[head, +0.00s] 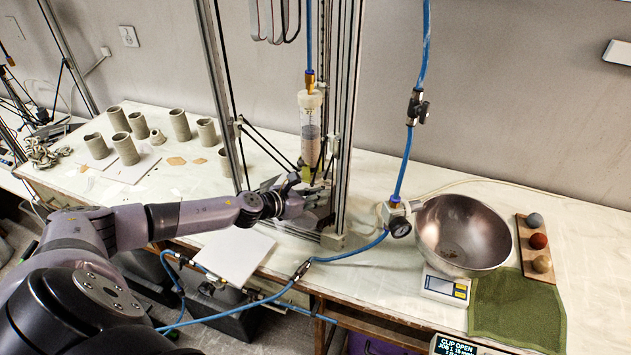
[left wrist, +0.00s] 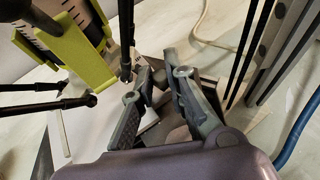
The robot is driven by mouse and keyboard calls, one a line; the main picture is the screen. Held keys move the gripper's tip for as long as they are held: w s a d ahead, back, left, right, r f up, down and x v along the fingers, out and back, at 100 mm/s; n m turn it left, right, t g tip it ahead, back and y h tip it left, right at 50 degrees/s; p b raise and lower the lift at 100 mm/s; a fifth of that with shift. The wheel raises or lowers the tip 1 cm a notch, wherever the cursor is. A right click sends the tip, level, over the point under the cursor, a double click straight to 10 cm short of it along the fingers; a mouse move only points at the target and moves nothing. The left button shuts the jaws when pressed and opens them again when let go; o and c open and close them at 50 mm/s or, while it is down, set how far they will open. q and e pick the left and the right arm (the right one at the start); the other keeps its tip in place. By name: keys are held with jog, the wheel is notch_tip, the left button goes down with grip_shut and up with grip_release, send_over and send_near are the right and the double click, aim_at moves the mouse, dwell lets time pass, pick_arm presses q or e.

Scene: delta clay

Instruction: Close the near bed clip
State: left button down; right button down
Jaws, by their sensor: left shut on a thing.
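My left gripper (head: 300,196) reaches into the delta printer frame from the left, low beside the print bed (head: 312,228). In the left wrist view my left gripper (left wrist: 163,86) has its two grey fingers closed around a small part at the bed's edge. This part looks like the near bed clip, but the fingers hide most of it, so its position is hard to tell. The display (head: 460,345) at the bottom edge reads "CLIP OPEN". My right gripper is not in view.
The clay syringe (head: 311,130) and its yellow-green holder (left wrist: 75,50) hang close above the gripper. Printer uprights (head: 347,120) stand just to the right. A blue hose (head: 350,254) crosses in front. A steel bowl (head: 462,235) stands to the right; clay cylinders (head: 127,148) stand left.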

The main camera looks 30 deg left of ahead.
pick_arm(q)
jog(key=y+p, duration=0.1)
jog(key=n+y+p, duration=0.1)
jog(key=shift+d+r+n+p, duration=0.3)
jog(key=shift+d+r+p, duration=0.05)
jog(key=shift+r, duration=0.05)
jog(key=shift+w+d+f+n+y+p, duration=0.1)
jog(key=shift+w+f+n+y+p, duration=0.05)
jog(key=shift+n+y+p, duration=0.3)
jog(key=shift+w+d+f+n+y, duration=0.1)
jog(key=shift+d+f+n+y, duration=0.1)
jog(key=shift+n+y, duration=0.55)
jog(key=shift+w+d+n+y, duration=0.1)
jog(key=shift+d+n+y, duration=0.05)
jog(key=shift+n+y, duration=0.8)
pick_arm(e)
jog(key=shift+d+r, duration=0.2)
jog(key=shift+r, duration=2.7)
pick_arm(q)
jog(key=shift+y, duration=0.35)
jog(key=c, duration=1.6)
grip_release()
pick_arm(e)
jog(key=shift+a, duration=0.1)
